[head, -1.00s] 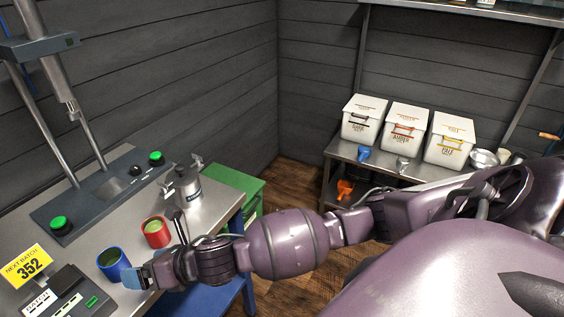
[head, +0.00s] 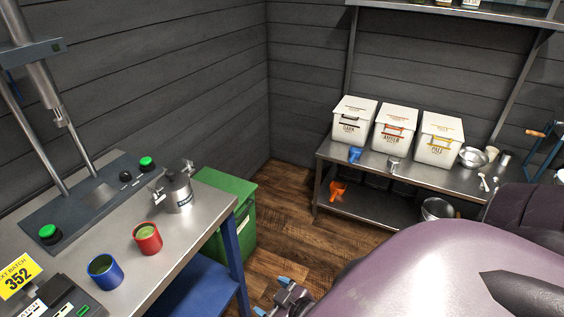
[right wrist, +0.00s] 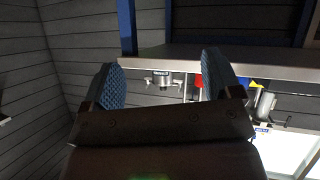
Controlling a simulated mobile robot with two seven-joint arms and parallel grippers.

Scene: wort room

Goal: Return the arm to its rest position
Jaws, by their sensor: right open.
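My right gripper (head: 273,296) is low at the bottom edge of the head view, beside the steel bench (head: 205,222) and over the floor. Its two blue-padded fingers stand apart with nothing between them. In the right wrist view the open fingers (right wrist: 162,72) frame the bench edge from a distance. My right arm is mostly hidden behind my purple body. My left gripper is not in view.
On the bench stand a blue cup (head: 105,272), a red cup (head: 148,239) and a metal vessel (head: 177,190). A green cabinet (head: 243,212) is behind. White bins (head: 394,127) stand on the back table. Wooden floor (head: 277,234) between is clear.

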